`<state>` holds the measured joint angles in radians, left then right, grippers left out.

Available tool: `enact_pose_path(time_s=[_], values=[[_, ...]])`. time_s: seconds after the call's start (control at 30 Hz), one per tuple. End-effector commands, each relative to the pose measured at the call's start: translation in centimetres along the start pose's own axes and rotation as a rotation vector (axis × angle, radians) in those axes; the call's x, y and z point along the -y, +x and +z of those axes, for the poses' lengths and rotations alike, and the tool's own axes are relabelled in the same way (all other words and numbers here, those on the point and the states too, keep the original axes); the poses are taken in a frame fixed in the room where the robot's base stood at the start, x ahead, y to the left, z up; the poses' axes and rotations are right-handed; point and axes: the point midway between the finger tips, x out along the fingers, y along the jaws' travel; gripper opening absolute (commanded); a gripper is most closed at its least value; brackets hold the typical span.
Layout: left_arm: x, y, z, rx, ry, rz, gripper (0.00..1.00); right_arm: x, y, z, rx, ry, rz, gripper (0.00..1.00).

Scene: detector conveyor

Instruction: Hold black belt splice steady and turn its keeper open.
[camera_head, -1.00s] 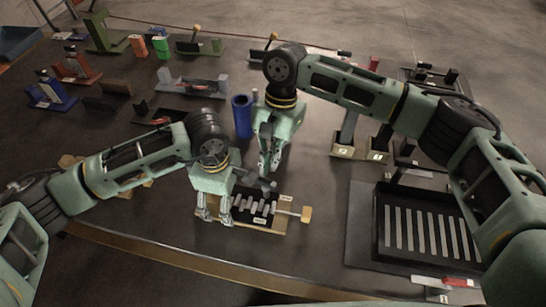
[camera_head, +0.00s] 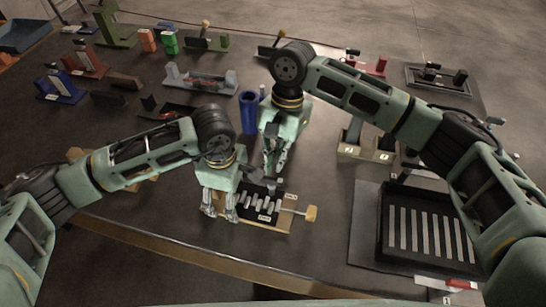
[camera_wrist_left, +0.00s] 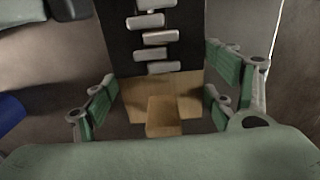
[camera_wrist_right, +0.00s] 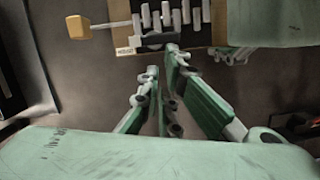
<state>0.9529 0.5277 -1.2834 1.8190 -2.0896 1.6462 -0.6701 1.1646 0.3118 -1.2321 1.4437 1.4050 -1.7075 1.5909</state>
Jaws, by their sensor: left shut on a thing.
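The black belt splice (camera_head: 262,207) sits on a wooden base near the table's front edge, with a row of metal segments across it. A rod with a yellow knob (camera_head: 311,213) sticks out at its right end; I take it as the keeper. My left gripper (camera_head: 220,212) is shut across the splice's left end, its fingers either side of the wooden base (camera_wrist_left: 185,100). My right gripper (camera_head: 274,172) points down behind the splice. Its fingertips (camera_wrist_right: 162,61) show a narrow gap with nothing visible between them. The knob also shows in the right wrist view (camera_wrist_right: 77,27), clear of the fingers.
A blue cylinder (camera_head: 249,112) stands behind the right gripper. A black tray with pale strips (camera_head: 382,232) lies to the right. A grey bracket (camera_head: 200,84) and coloured holders fill the back left. Bare table lies between knob and tray.

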Motion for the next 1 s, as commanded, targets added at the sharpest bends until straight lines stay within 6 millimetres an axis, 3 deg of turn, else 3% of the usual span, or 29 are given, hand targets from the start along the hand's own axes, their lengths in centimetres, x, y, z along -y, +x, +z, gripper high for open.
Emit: enact_pose_path(time_s=[0.23,0.47,0.7,1.0], values=[[-0.3,0.0,-0.2,-0.003,-0.010,0.006,0.33,-0.1,0.0,-0.6,0.005,-0.001,0.007,0.00],[-0.2,0.0,-0.2,-0.004,-0.007,0.005,0.33,1.0,-1.2,-4.0,0.003,0.002,0.001,0.00],[-0.1,0.0,-0.2,-0.005,-0.006,0.003,0.33,1.3,-7.1,-3.8,-0.001,-0.001,-0.001,0.00],[-0.1,0.0,-0.2,-0.005,-0.004,0.001,0.33,1.4,-10.7,-3.8,0.000,0.000,0.001,0.00]])
